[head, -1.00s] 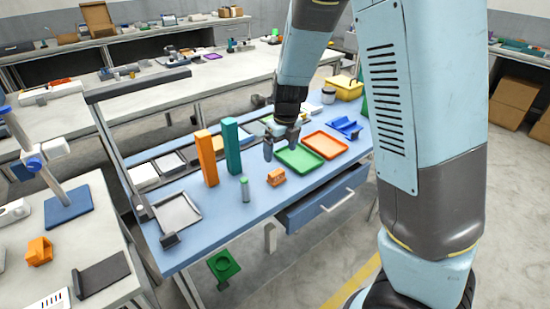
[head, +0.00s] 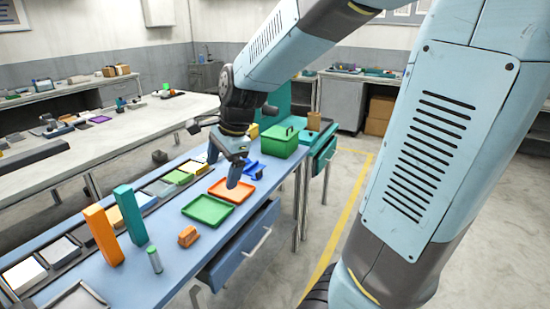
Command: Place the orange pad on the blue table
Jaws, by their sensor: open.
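The blue table (head: 125,282) runs from the lower left to the middle. No flat orange piece is clearly identifiable as the pad. Orange things on the table are a shallow orange tray (head: 247,196), a small orange block (head: 187,237) and a tall orange box (head: 103,235). My gripper (head: 224,168) is open and points down above the table, at the far left side of the orange tray as seen here. No object shows between its fingers. Whether it touches the tray cannot be told.
A green tray (head: 207,210) lies beside the orange tray. A tall teal box (head: 130,215) and a small green-topped cylinder (head: 154,259) stand nearer. A blue holder (head: 254,170) and a green case (head: 279,142) are beyond. A drawer (head: 245,243) sticks out at the front.

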